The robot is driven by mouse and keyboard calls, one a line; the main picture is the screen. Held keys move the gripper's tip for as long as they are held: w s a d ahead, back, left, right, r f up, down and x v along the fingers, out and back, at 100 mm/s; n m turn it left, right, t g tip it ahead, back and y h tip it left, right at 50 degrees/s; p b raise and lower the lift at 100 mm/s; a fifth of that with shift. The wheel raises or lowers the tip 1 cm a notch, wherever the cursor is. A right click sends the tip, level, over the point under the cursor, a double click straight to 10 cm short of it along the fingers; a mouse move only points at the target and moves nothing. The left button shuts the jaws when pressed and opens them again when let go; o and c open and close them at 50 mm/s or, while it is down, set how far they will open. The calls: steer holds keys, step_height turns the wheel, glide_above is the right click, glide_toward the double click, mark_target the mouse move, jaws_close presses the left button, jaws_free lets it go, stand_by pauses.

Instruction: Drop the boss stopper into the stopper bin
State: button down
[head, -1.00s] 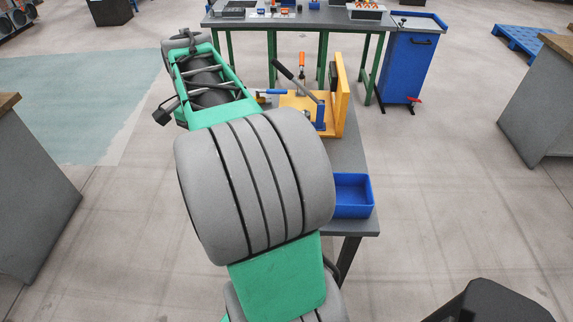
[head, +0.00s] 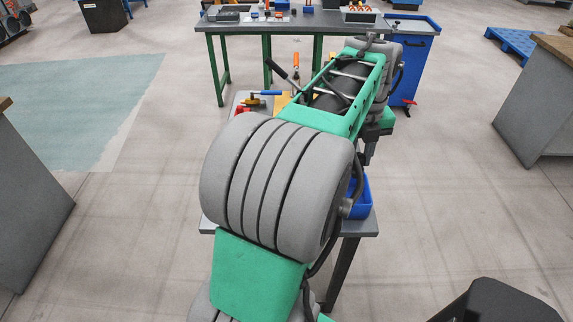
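A blue open bin (head: 361,203), which looks like the stopper bin, sits at the right front corner of the grey workbench. My arm hides much of it. The dark end of my arm, with my gripper (head: 368,154), points down just above the bin's back part. It is small and partly covered by my own arm links, so I cannot see its fingers clearly. I cannot make out the boss stopper in any view, nor whether my gripper holds it.
A yellow fixture (head: 282,101) with clamp levers stands on the grey workbench (head: 208,224), mostly behind my arm. A blue-handled clamp (head: 262,93) and a red part (head: 243,109) show left of it. A green-legged table (head: 262,27) and blue cabinet (head: 412,58) stand behind.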

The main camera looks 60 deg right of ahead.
mark_target(355, 171)
step_height(355, 171, down, 6)
steer(key=b, duration=0.3)
steer(key=shift+r, duration=0.25)
steer(key=c, duration=1.1)
jaws_free()
steer(key=shift+o, duration=0.2)
steer(key=shift+r, duration=0.15)
step_height(355, 171, up, 8)
steer(key=shift+w+a+f, duration=0.1)
steer(key=shift+f, duration=0.1)
